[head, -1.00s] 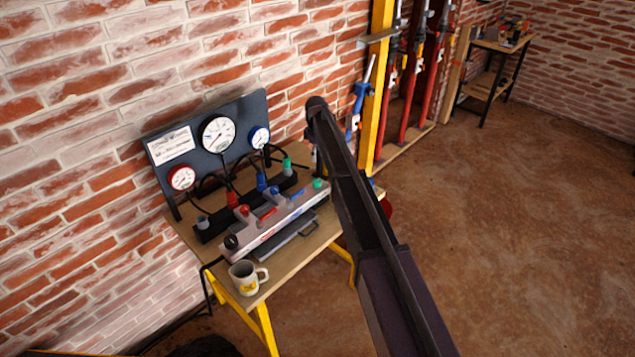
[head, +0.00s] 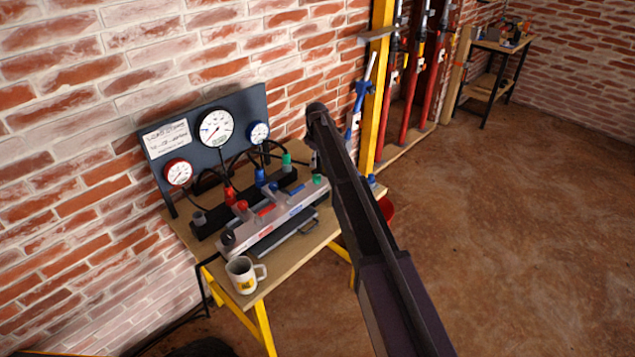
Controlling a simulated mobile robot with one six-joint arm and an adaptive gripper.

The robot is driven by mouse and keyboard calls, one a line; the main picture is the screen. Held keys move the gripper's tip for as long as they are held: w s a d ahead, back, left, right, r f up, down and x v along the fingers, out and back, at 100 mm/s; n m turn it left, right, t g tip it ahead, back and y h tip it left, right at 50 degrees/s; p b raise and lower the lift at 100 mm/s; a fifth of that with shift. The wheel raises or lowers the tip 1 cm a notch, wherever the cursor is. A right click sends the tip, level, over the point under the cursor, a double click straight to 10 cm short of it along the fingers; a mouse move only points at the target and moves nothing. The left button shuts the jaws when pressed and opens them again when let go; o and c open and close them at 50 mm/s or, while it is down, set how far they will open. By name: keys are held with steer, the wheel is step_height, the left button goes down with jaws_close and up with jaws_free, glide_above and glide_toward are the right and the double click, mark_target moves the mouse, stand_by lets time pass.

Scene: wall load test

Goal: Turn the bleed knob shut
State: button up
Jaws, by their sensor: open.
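A grey valve manifold (head: 276,222) lies along the wooden bench (head: 256,291) against the brick wall. A small round black knob (head: 228,238) sits at its left end; I cannot tell for sure that this is the bleed knob, or how far it is turned. Red and blue handles stand along the manifold, with a green knob (head: 318,179) towards its right end. My dark arm crosses in front of the bench's right side and hides part of it. My gripper is not visible; my arm covers the area behind it.
A gauge panel (head: 205,152) with three dials and a white label stands behind the manifold, with hoses below. A yellow post (head: 377,105) and red props (head: 412,90) stand at right.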

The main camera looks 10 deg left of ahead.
mark_target(317, 177)
steer(key=shift+f+b, duration=4.15)
steer(key=shift+f, duration=0.3)
steer(key=c, duration=1.2)
